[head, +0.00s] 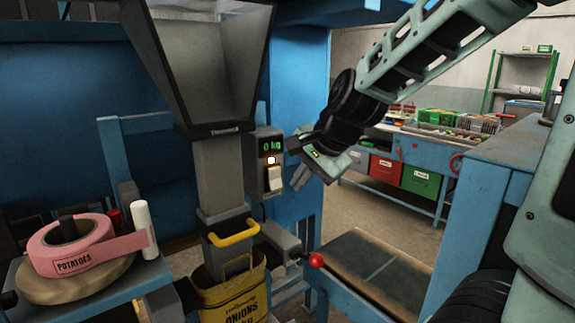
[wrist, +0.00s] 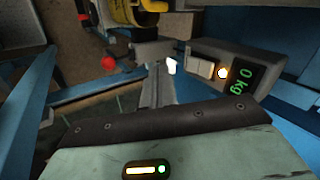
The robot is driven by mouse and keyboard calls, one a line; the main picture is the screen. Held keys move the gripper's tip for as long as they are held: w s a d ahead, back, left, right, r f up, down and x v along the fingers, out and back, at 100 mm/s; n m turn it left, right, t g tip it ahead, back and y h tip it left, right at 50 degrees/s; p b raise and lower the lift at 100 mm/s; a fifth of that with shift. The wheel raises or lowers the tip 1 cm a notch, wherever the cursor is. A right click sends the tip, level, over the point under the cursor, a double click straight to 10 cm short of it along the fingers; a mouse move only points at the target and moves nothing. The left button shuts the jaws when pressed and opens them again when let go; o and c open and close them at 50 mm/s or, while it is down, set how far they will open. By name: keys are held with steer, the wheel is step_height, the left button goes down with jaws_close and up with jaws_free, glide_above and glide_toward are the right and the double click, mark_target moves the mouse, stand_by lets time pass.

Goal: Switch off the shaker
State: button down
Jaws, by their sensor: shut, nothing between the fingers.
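A grey control box (head: 264,165) is fixed beside the hopper chute and shows a green "0 kg" display (head: 271,146). Below the display are a glowing lamp (head: 271,161) and a pale rocker switch (head: 275,179). In the wrist view the box (wrist: 222,50) lies to the right, with the switch (wrist: 201,68), lit lamp (wrist: 222,73) and display (wrist: 245,76) visible. My gripper (head: 294,160) is shut and empty, just right of the box in the head view. I cannot tell whether it touches the box. Its fingers (wrist: 165,72) point ahead in the wrist view.
A grey hopper (head: 205,60) stands above a yellow onion sack (head: 232,295) at the spout. A red-knobbed lever (head: 316,260) sticks out below the box. A pink "POTATOES" tape roll (head: 75,250) lies at left. Blue frame posts (head: 490,190) stand at right.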

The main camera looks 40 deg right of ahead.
steer(key=d+r+m, duration=0.2)
steer(key=d, duration=0.1)
steer(key=d+r, duration=0.1)
steer(key=shift+w+d+m+t+h+p, duration=0.2)
steer(key=shift+d+m+t+h+p, duration=0.15)
steer(key=shift+m+t+h, duration=0.05)
